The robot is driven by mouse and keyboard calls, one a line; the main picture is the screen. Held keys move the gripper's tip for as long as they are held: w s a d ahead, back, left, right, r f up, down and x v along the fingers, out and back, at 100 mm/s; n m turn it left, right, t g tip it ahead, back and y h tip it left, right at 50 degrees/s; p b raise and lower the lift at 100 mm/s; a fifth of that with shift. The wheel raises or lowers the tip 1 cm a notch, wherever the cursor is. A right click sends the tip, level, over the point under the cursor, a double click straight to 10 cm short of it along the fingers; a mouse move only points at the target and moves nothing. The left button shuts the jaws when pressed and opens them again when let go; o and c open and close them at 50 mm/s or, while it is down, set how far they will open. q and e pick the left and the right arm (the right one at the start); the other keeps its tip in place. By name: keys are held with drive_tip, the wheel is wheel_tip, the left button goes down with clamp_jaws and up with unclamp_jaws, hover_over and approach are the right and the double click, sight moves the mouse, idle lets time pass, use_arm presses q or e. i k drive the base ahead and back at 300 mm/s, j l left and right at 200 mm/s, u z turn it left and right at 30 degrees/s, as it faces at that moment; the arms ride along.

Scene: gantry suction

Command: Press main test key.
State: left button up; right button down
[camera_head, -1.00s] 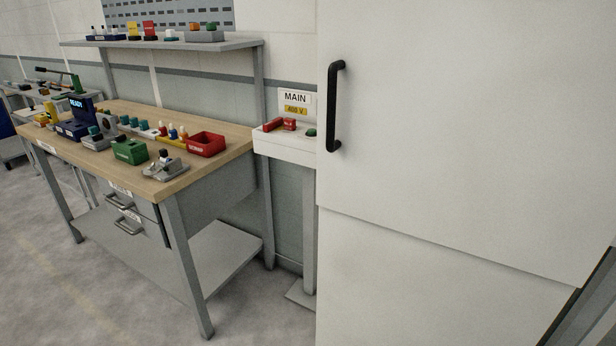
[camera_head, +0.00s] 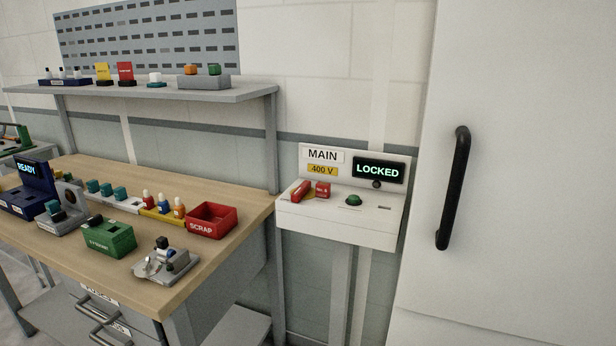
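The white main panel (camera_head: 340,228) stands on a grey post between the workbench and a large white door. Its sign reads "MAIN" and "400 V", and its dark display (camera_head: 380,170) reads "LOCKED". On its sloped top are a red lever-like part (camera_head: 301,190), a small red block (camera_head: 323,189) and a green button (camera_head: 353,200). A dark round knob (camera_head: 376,185) sits below the display. I cannot tell which part is the test key. Neither of my grippers is in view.
The wooden workbench (camera_head: 135,185) at left carries a red scrap bin (camera_head: 212,220), a green box (camera_head: 109,238), a metal fixture (camera_head: 165,262) and a blue unit reading "READY" (camera_head: 30,185). A shelf (camera_head: 150,95) runs above. The white door (camera_head: 540,180) with a black handle (camera_head: 454,188) fills the right.

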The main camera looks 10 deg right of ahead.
sight(352, 198)
drive_tip(key=i+j, duration=0.65)
drive_tip(key=j, duration=0.25)
